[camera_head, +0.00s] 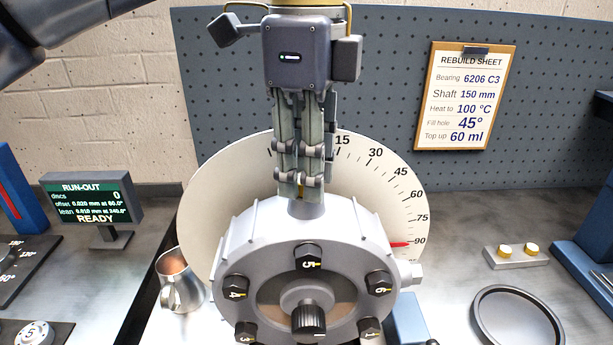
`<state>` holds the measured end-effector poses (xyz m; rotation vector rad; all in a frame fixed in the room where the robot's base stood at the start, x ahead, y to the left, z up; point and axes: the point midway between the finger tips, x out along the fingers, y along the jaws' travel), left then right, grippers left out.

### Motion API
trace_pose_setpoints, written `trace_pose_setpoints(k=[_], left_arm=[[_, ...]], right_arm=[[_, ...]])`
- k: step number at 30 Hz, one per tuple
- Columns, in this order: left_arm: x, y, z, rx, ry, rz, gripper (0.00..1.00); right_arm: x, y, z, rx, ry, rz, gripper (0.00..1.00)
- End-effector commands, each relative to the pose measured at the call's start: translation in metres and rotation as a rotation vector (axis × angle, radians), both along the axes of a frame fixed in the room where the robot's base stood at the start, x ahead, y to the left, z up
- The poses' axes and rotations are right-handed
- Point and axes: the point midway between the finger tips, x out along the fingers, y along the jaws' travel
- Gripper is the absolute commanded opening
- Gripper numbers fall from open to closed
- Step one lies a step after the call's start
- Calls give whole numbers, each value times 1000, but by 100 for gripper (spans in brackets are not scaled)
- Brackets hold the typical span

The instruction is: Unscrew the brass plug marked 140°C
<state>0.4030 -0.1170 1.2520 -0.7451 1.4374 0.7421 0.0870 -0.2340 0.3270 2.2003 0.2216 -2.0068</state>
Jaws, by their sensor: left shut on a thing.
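My left gripper (300,186) points straight down over the grey motor housing (240,232). Its fingers are shut on a small brass-coloured plug at the top of the housing, on a short grey neck (307,208). The fingers cover most of the plug, and I cannot read any 140°C mark on it. Two brass-topped plugs (505,251) (532,248) stand in a grey block at the right. My right gripper is not in view.
A pale angle dial (225,190) stands behind the housing, its red pointer (399,244) near 90. A metal jug (182,292) stands left of the housing. A round dark tray (480,312) lies at right. A run-out display (92,203) reads READY.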

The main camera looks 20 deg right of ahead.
Motion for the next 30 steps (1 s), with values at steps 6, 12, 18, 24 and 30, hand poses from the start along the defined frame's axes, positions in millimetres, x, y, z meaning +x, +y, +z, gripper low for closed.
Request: trace_pose_setpoints(k=[6,12,18,24,30], left_arm=[[0,0,-1,-2,-3,290,2],[0,0,0,-2,-1,400,2],[0,0,1,-1,0,399,2],[0,0,-1,-2,-3,525,2],[1,0,-6,-5,-6,814,2]], right_arm=[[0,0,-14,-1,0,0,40],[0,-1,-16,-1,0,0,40],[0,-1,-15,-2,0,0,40],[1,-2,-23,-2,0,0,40],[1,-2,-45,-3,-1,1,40]])
